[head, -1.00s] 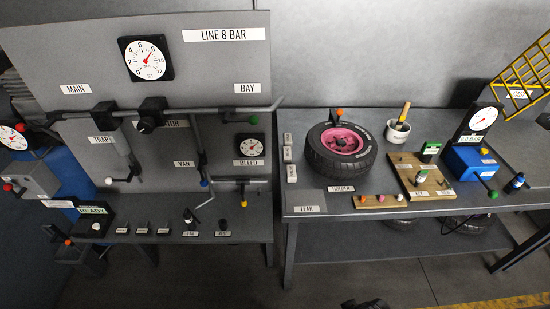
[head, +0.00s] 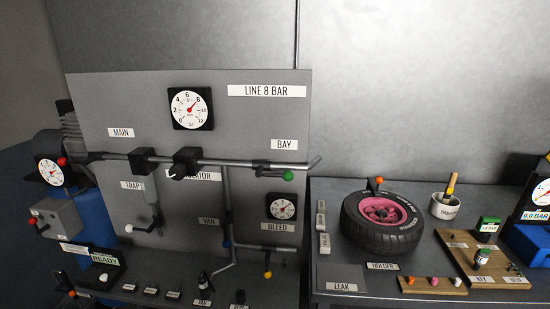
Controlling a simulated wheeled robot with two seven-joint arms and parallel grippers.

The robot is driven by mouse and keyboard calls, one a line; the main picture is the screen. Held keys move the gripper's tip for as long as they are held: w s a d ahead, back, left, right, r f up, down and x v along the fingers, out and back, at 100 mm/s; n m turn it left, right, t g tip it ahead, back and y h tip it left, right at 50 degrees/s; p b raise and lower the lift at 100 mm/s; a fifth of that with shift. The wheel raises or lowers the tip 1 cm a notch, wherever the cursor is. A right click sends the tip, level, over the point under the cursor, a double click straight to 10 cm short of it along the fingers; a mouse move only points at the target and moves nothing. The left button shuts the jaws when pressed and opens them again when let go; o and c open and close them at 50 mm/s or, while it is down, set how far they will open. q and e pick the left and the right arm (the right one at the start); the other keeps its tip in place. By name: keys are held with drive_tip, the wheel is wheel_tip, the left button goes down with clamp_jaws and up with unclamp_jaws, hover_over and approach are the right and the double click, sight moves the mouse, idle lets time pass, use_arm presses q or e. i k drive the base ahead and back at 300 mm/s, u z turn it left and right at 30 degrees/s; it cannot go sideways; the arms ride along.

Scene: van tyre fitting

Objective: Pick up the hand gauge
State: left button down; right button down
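I cannot tell for certain which item is the hand gauge. A round white dial on a black plate (head: 541,193), labelled 0.0 BAR, stands at the right edge over a blue box (head: 527,243), both cut off by the frame. Several small dark fittings stand along the front of the left bench, including a dark upright one (head: 203,281); they are too small to identify. A label reading HOLDER (head: 382,266) lies in front of the tyre, with no gauge visible on it. Neither of my grippers is in view.
A panel (head: 240,140) with pipes, valves and fixed dials (head: 190,107) rises at the left. The right bench holds a tyre with a pink rim (head: 383,222), a white pot (head: 444,206) and a wooden board (head: 470,262). Bare bench surrounds the LEAK label (head: 342,286).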

sight(486, 225)
drive_tip(key=z, duration=1.55)
